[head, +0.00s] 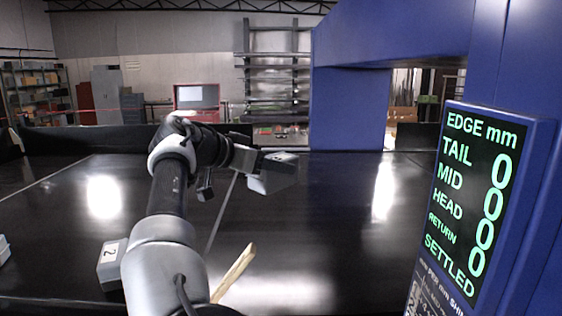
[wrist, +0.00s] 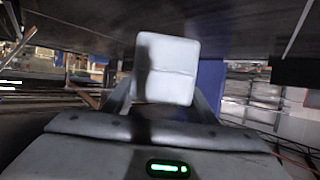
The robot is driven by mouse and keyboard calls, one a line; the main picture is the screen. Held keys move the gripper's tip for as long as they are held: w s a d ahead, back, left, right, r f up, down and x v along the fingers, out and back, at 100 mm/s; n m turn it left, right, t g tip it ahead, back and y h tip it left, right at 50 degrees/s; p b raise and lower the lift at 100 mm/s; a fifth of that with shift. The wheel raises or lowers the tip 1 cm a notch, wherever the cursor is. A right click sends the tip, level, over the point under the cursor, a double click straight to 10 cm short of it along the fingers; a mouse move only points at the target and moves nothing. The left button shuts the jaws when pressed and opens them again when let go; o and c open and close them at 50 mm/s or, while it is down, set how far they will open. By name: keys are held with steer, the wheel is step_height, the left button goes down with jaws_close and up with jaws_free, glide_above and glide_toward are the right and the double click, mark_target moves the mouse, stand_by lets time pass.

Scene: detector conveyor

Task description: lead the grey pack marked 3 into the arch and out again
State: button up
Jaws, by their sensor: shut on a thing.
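My gripper (head: 268,166) is shut on a light grey pack (head: 270,182) and holds it up above the black belt (head: 330,200), left of the arch. No number shows on this pack, so I cannot tell its mark. In the wrist view the pack (wrist: 166,70) sits between the two fingers, with a plain pale face towards the camera. The blue arch (head: 350,105) stands at the right, with its opening (head: 420,110) to the right of its far leg.
A grey pack marked 2 (head: 110,265) lies at the lower left beside my arm. Another pale pack (head: 3,250) is cut by the left edge. A wooden stick (head: 237,270) lies in front. A readout panel (head: 478,205) at the right shows zeros and SETTLED. The middle belt is clear.

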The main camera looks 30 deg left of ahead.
steer(key=shift+d+r, duration=0.15)
steer(key=shift+d, duration=0.25)
steer(key=w+d, duration=1.1)
steer(key=d, duration=0.5)
steer(key=w+d, duration=1.1)
steer(key=d, duration=0.5)
steer(key=s+a, duration=0.7)
steer(key=a, duration=0.3)
steer(key=s+a, duration=0.7)
steer(key=a, duration=0.4)
steer(key=s+a, duration=0.7)
steer(key=a, duration=0.4)
steer(key=shift+s, duration=0.4)
steer(key=shift+s+a, duration=0.3)
steer(key=shift+a, duration=0.1)
